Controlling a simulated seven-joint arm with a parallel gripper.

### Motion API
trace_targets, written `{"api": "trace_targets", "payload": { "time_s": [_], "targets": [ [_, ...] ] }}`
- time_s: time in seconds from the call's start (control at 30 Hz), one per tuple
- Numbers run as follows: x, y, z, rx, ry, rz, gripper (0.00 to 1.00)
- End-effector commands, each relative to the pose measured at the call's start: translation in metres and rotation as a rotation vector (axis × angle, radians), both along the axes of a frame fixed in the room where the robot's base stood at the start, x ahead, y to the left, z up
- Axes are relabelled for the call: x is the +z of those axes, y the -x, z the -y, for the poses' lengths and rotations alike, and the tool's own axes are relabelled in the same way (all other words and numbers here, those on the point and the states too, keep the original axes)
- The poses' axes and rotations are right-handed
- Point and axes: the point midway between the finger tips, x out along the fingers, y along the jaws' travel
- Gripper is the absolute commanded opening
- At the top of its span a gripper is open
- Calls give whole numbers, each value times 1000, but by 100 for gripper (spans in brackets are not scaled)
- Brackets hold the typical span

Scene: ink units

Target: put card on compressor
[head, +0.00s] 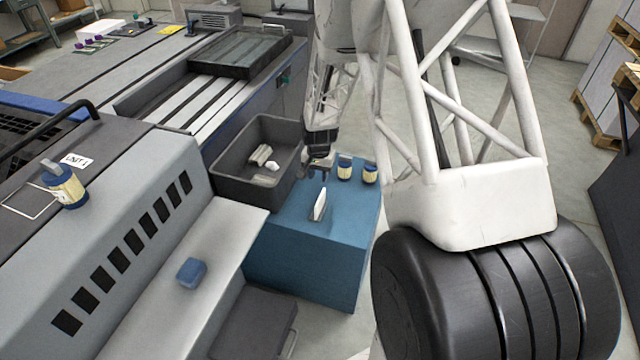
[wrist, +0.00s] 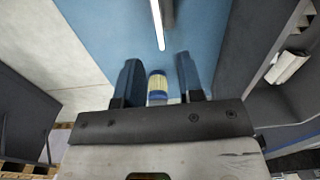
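A white upright card (head: 319,205) stands on the blue cabinet (head: 345,270), turned nearly edge-on. In the wrist view the card (wrist: 157,25) is a thin bright strip beyond my fingertips, with a grey side. My gripper (head: 319,172) hangs above the cabinet, just behind and above the card, apart from it. In the wrist view my gripper's (wrist: 158,62) two dark fingers are spread with nothing held. A jar with a yellow label (wrist: 157,85) shows between them, lower down. I cannot tell which thing is the compressor; the blue cabinet may be it.
Two jars (head: 344,168) (head: 370,173) stand at the cabinet's back right. A grey bin (head: 228,187) with pale pieces adjoins its left. The grey press at left carries a "UNIT 1" label (head: 74,160), another jar (head: 68,187) and a white square outline. A blue block (head: 191,273) lies on its ledge.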

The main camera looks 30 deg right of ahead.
Motion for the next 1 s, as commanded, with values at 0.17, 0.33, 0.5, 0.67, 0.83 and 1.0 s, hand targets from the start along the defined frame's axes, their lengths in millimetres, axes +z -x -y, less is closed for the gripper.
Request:
{"api": "trace_targets", "payload": {
  "time_s": [0.17, 0.33, 0.5, 0.67, 0.83, 1.0],
  "targets": [
    [51, 13, -19, 60, 7, 21, 35],
    [107, 35, -40, 134, 15, 43, 35],
    [159, 64, -62, 210, 22, 65, 35],
    [202, 96, -83, 281, 31, 85, 35],
    [242, 134, -103, 357, 41, 106, 35],
    [276, 175, -121, 432, 51, 129, 35]
  ]
}}
